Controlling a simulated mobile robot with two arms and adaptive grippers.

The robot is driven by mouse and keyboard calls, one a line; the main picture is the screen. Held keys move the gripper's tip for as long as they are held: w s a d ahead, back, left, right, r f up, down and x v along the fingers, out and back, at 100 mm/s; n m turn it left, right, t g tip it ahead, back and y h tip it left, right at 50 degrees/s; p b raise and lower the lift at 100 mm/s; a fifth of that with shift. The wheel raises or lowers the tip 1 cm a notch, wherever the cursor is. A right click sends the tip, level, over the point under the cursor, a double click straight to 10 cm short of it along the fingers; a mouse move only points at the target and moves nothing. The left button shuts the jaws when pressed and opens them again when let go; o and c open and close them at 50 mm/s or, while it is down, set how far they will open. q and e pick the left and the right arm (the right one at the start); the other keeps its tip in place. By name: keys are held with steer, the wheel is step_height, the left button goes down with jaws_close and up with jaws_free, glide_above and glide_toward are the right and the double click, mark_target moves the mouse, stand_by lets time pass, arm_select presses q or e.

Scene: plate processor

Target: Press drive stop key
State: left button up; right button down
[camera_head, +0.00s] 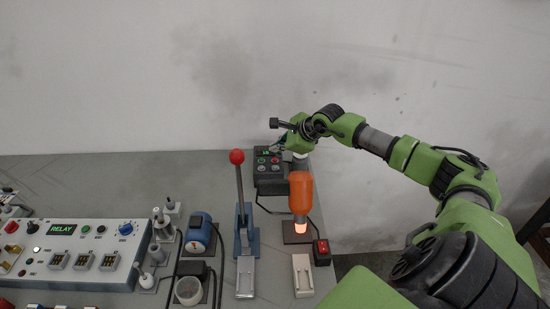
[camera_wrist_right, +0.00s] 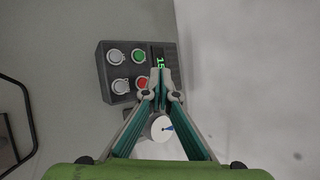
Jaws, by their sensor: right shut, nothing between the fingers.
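The dark drive control box (camera_head: 268,184) stands at the back of the bench, near the wall. In the right wrist view the box (camera_wrist_right: 118,97) carries a green key (camera_wrist_right: 138,56), a red key (camera_wrist_right: 141,83), two grey-white keys (camera_wrist_right: 115,57) and a lit green display (camera_wrist_right: 160,63). I cannot read which key is labelled stop. My right gripper (camera_head: 280,149) is over the back of the box, shut and empty. In the right wrist view its fingertips (camera_wrist_right: 161,76) are just right of the red key, over the display's edge. Contact cannot be told. My left gripper is out of view.
A relay panel (camera_head: 90,275) fills the left.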

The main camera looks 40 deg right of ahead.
mark_target(276, 160)
steer(key=shift+r+p, duration=0.6)
steer(key=shift+r, duration=1.2)
steer(key=shift+s+f, duration=0.1)
steer(key=shift+f, duration=0.05)
